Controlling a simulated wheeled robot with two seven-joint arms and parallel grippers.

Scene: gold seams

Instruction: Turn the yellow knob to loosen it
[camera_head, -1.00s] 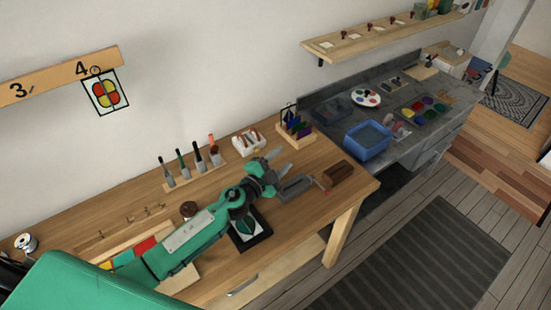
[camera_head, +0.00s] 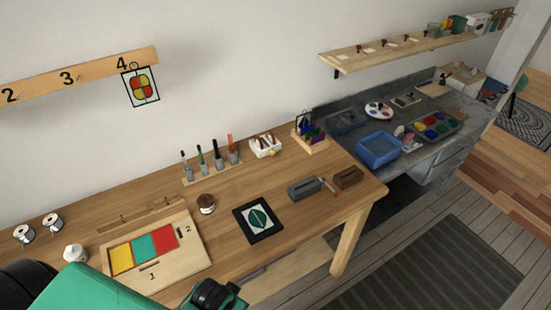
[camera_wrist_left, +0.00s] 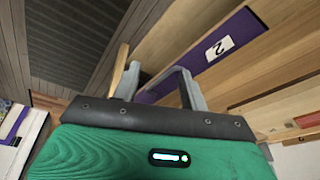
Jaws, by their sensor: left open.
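I cannot clearly make out a yellow knob. A small yellow spot (camera_head: 272,153) shows by the white holder on the bench in the head view; it is too small to identify. My left arm (camera_head: 90,288) crosses the lower left of the head view, and its jaws are out of that frame. In the left wrist view my left gripper (camera_wrist_left: 152,76) is open and empty, its two grey fingers apart. Beyond them is a purple panel (camera_wrist_left: 185,65) with a white "2" label. My right gripper is not in view.
A grey block (camera_head: 304,188), a brown block (camera_head: 348,178), a framed leaf tile (camera_head: 258,220) and a coloured-panel board (camera_head: 190,255) lie on the wooden bench (camera_head: 225,262). A blue tub (camera_head: 379,149) stands on the grey counter. Bench front centre is clear.

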